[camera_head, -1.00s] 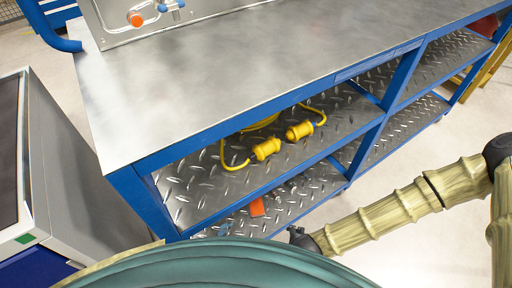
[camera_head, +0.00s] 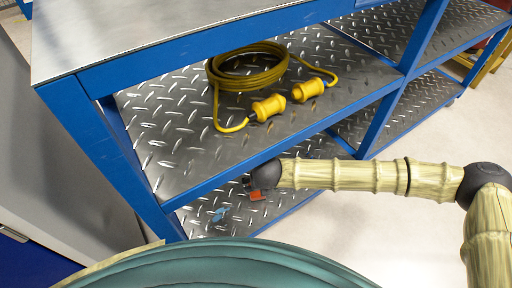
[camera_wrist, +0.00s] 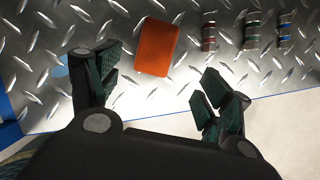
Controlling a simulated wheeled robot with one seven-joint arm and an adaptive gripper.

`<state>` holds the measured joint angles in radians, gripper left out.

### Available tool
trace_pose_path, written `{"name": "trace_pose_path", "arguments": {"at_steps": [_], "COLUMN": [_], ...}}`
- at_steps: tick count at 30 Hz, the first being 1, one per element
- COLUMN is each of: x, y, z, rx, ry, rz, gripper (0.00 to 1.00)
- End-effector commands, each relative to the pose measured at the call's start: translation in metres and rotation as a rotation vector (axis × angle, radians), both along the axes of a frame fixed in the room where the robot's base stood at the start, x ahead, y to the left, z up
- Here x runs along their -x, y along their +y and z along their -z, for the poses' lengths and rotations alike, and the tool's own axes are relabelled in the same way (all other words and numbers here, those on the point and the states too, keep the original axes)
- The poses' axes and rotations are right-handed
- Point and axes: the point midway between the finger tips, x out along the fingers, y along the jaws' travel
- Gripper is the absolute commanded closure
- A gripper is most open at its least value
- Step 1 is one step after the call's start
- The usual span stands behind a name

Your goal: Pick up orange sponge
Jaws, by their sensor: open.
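The orange sponge (camera_wrist: 157,46) lies flat on the lower diamond-plate shelf. In the wrist view it sits just beyond the fingertips, roughly between the two fingers. My gripper (camera_wrist: 150,82) is open and empty. In the head view my gripper (camera_head: 250,186) reaches in over the lower shelf's front edge, and only a small part of the orange sponge (camera_head: 257,195) shows beside it. The rest of the sponge is hidden there by my wrist.
Several small banded cylinders (camera_wrist: 246,30) lie right of the sponge. A blue item (camera_head: 220,214) lies on the lower shelf (camera_head: 195,216), left of my gripper. The upper shelf (camera_head: 160,125) overhangs, with a coiled yellow cable (camera_head: 250,68). A blue post (camera_head: 115,150) stands at left.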

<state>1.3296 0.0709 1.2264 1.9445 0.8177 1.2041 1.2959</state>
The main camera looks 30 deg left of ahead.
Motion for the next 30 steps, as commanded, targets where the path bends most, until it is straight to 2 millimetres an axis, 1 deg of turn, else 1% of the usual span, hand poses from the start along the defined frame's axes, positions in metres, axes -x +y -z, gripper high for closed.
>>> {"name": "trace_pose_path", "arguments": {"at_steps": [9,17,25,27,30], "x": [-0.010,-0.014,-0.021,-0.023,-0.026], "y": [0.012,0.017,0.030,0.033,0.035], "z": [0.041,0.052,0.077,0.085,0.092], "rx": [0.000,0.000,0.001,0.001,0.001], "ry": [0.001,0.000,-0.001,-0.001,-0.001], "rz": [-0.001,-0.004,-0.003,-0.003,-0.003], "gripper": [0.21,0.21,0.21,0.21,0.21]}}
